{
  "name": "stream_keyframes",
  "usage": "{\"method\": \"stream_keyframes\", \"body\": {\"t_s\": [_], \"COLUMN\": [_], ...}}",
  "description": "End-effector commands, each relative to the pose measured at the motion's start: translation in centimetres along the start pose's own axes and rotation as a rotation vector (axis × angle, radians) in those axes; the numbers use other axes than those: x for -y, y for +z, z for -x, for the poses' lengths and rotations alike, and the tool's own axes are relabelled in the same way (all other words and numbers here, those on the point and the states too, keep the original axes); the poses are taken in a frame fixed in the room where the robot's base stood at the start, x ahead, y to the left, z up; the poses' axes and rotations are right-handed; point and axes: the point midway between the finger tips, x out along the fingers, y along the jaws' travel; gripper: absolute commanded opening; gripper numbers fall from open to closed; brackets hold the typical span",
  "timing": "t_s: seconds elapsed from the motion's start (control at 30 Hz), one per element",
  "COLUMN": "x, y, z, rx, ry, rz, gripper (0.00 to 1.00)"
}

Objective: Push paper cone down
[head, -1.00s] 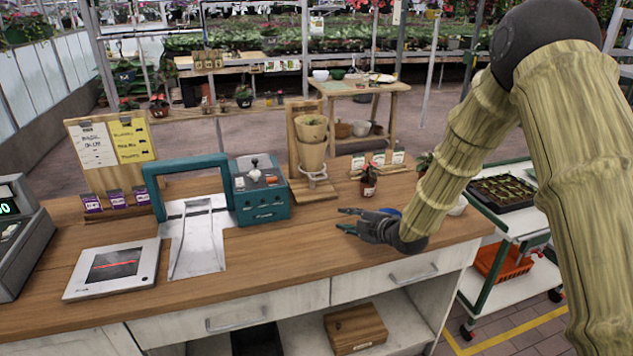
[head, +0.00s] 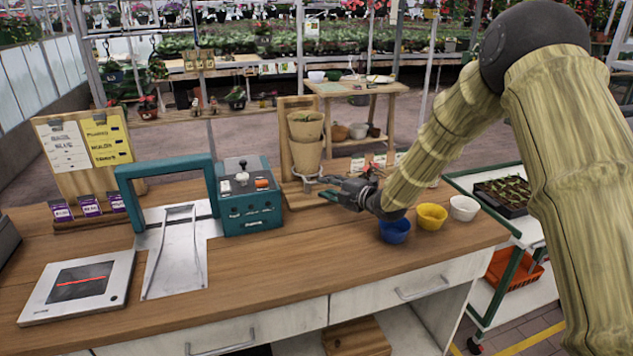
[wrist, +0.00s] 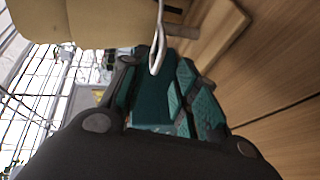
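The tan paper cone stack (head: 306,158) hangs upright in a wooden stand (head: 285,150) on the counter, with a wire ring (head: 309,182) around its lower end. A pot-like cup with dark contents (head: 306,122) sits at its top. My gripper (head: 325,188) is just right of and in front of the ring, fingers pointing left, apart and empty. In the wrist view the cone (wrist: 95,22) fills the upper left, and the ring (wrist: 157,45) shows just beyond the fingers. Whether a fingertip touches the ring is unclear.
A teal control box (head: 250,205) stands left of the stand. A teal arch (head: 165,175) and a flat scanner (head: 80,285) are further left. Blue (head: 395,230), yellow (head: 431,216) and white (head: 464,208) bowls stand below and right of my gripper. The counter's front middle is clear.

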Motion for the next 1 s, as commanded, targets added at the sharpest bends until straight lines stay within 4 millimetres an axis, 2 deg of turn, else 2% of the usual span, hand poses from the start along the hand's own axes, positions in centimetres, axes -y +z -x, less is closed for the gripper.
{"method": "stream_keyframes", "body": {"t_s": [0.2,0.4,0.6,0.87,1.0], "x": [-0.2,-0.1,0.0,0.0,0.0], "y": [0.1,0.2,0.3,0.2,0.2], "z": [-3.3,-5.3,-6.1,-6.2,-6.2], "rx": [0.002,0.003,0.005,0.004,0.004], "ry": [0.001,0.001,0.000,0.001,0.001], "rz": [-0.001,-0.002,-0.002,-0.002,-0.002], "gripper": [0.30,0.30,0.30,0.30,0.06]}}
